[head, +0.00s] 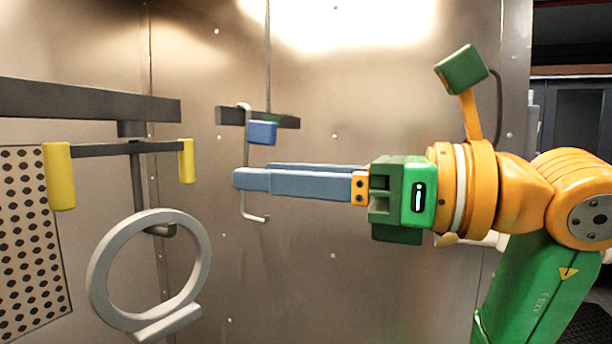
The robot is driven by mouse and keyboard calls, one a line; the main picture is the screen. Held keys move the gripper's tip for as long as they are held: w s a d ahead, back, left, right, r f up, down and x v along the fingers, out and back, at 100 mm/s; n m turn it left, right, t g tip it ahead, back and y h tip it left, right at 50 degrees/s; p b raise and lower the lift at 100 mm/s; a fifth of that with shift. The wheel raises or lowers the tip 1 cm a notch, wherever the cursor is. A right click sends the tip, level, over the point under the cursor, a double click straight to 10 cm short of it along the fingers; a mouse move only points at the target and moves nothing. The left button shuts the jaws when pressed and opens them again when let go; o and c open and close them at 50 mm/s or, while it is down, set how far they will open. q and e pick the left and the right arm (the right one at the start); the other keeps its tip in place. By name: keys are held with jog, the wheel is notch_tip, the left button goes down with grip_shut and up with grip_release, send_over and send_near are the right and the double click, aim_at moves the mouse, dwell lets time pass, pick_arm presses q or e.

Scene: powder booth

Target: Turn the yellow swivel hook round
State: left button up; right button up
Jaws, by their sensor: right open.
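The yellow swivel hook hangs below a dark overhead rail. It has a dark crossbar (105,149) with a large yellow grip (60,176) at its left end and a smaller yellow grip (186,161) at its right end. A dark shank (139,185) drops from the crossbar and bends into a hook at the bottom. A grey ring (104,265) with a flat foot hangs at that hook. My right gripper (243,180) is open, its blue-grey fingers pointing left. They overlap in this view and end right of the smaller yellow grip, apart from it. My left gripper is not in view.
The dark rail (80,101) runs in from the left. Behind my right fingers, a thin wire hook (245,205) and a blue block (262,132) hang by a short dark bar (288,121). A perforated panel (28,250) stands at left. Metal walls enclose the booth.

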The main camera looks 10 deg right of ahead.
aim_at(191, 169)
jog(key=p+x, duration=0.3)
jog(key=x, duration=0.8)
jog(key=shift+w+d+r, duration=0.1)
jog(key=shift+w, duration=0.15)
jog(key=shift+a+p, duration=0.25)
jog(key=shift+p, duration=0.05)
jog(key=shift+w+d, duration=0.1)
jog(key=c, duration=0.7)
